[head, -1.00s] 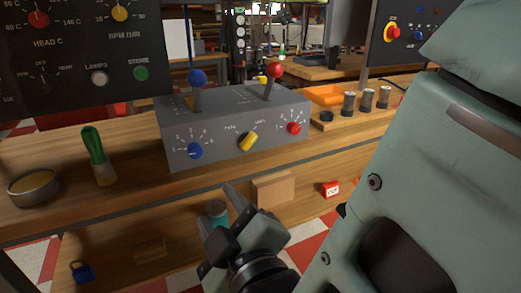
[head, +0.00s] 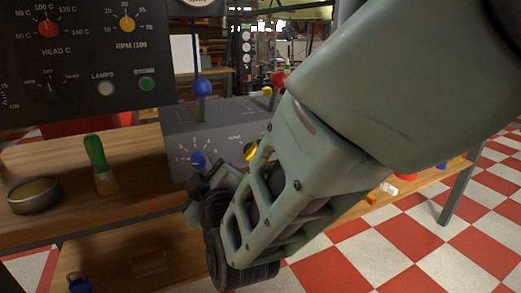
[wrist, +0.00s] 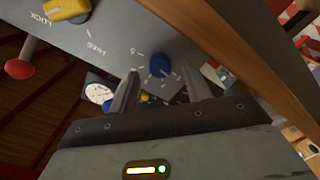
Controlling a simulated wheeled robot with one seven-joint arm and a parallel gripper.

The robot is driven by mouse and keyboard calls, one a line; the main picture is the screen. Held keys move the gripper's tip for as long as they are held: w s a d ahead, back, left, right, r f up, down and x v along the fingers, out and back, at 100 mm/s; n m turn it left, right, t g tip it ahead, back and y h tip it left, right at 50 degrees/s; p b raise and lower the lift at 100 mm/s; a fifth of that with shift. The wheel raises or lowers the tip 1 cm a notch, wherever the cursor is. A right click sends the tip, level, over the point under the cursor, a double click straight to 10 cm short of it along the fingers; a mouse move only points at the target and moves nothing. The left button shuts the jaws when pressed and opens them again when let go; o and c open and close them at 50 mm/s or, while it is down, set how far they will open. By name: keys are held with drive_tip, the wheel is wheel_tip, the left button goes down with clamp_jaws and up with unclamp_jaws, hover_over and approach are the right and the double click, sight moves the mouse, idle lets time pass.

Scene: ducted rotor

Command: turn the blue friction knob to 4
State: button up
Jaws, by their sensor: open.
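The blue knob (head: 197,160) is on the front face of the grey control box (head: 225,133), inside a ring of white scale marks. In the wrist view the blue knob (wrist: 160,66) shows between my two fingers, with a white pointer line on it; I cannot tell which number it points at. A "5" is readable beside it. My gripper (wrist: 157,76) is open, its fingers on either side of the knob in the picture; contact is not visible. In the head view my gripper (head: 205,182) is just below the knob, partly hidden by my wrist.
A yellow knob (head: 252,151) is right of the blue one; in the wrist view LOCK and FREE labels show near it. A blue-ball lever (head: 201,88) rises from the box top.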

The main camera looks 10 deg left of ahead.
sight(198, 161)
drive_tip(key=shift+x, duration=1.2)
drive_tip(key=c, duration=1)
